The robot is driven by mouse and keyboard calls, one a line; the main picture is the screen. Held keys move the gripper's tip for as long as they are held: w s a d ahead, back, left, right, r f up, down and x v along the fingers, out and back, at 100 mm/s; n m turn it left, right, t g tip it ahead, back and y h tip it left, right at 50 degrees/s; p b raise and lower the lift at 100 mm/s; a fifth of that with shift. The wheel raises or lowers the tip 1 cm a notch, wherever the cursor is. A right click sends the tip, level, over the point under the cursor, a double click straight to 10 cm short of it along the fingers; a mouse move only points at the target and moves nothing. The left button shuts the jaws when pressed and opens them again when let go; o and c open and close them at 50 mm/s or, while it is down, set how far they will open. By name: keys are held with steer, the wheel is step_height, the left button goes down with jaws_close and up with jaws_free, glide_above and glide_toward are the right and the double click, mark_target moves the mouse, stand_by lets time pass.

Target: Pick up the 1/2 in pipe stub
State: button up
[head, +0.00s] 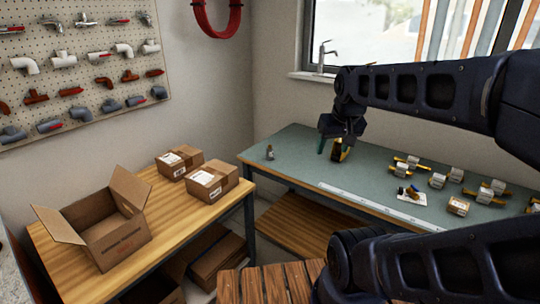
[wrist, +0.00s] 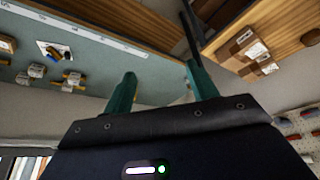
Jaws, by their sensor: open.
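My gripper (head: 333,147) is over the far part of the green-topped bench (head: 290,160), its green fingers apart. In the wrist view the two fingers (wrist: 161,84) are spread with nothing held between them. A small dark and yellow thing (head: 338,154) shows at the fingers in the head view, partly hidden by them. Small dark, blue and yellow parts (head: 409,193) lie on a white sheet to the right. I cannot tell which piece is the 1/2 in pipe stub.
Several white-labelled packs with yellow parts (head: 438,180) sit on the bench's right. A long white ruler-like strip (head: 375,207) lies along its front edge. A wooden table (head: 70,270) at left holds an open carton (head: 112,235) and two closed boxes (head: 211,183). A window is behind.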

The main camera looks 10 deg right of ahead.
steer(key=w+r, duration=0.2)
steer(key=w, duration=1.1)
steer(key=m, duration=0.1)
glide_above(270, 147)
steer(key=s, duration=0.3)
step_height(270, 147, down, 23)
steer(key=shift+h, duration=0.3)
steer(key=shift+s+a+x, duration=0.1)
steer(key=shift+a+x, duration=0.05)
steer(key=shift+x, duration=2.7)
steer(key=shift+s+a+x, duration=0.1)
steer(key=shift+a+x, duration=0.05)
steer(key=shift+x, duration=2.65)
jaws_close()
